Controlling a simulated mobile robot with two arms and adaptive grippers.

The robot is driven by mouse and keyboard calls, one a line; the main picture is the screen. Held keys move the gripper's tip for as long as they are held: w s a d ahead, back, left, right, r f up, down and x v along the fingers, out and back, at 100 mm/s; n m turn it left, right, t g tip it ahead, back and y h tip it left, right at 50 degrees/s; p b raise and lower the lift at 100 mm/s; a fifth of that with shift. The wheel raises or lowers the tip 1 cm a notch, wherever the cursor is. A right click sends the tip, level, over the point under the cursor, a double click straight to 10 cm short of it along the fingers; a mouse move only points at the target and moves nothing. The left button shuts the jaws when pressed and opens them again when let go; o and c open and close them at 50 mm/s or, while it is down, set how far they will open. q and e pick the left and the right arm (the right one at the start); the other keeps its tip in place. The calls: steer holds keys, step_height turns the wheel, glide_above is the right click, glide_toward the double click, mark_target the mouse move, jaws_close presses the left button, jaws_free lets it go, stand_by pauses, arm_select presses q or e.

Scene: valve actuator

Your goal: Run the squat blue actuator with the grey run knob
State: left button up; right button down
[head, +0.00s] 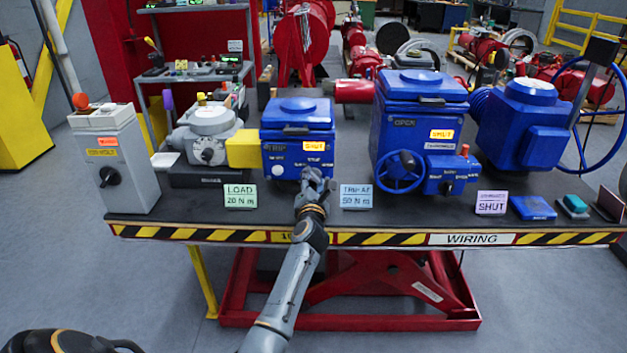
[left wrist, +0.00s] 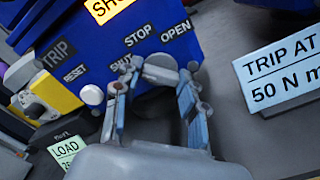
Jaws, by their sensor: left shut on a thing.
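The squat blue actuator (head: 298,135) stands on the dark bench top left of the middle, with a yellow SHUT display on its front. In the left wrist view its blue front (left wrist: 120,65) carries the words TRIP, RESET, SHUT, STOP and OPEN. The grey run knob (left wrist: 160,68) sits under the SHUT, STOP and OPEN words. My left gripper (head: 314,178) is at the lower right of the actuator's front. Its fingers, also in the left wrist view (left wrist: 155,98), are closed around the knob, partly hiding it. My right gripper is not in view.
A white button (left wrist: 93,95) is close left of the fingers. A TRIP AT 50 N m card (head: 356,196) and a LOAD card (head: 240,196) stand at the bench front. A taller blue actuator (head: 415,115) with a handwheel is to the right; a grey switch box (head: 112,160) is far left.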

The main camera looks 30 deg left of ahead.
arm_select(q)
steer(key=m+p, duration=0.4)
steer(key=shift+r+p, duration=0.15)
steer(key=shift+p, duration=0.2)
steer(key=m+p, duration=0.2)
steer(key=m, duration=0.1)
steer(key=shift+f+m+p, duration=0.2)
steer(key=shift+m+p, duration=0.4)
steer(key=shift+m, duration=0.2)
steer(key=o, duration=1.1)
steer(key=shift+o, duration=0.2)
steer(key=shift+s, duration=0.1)
steer(key=v, duration=1.2)
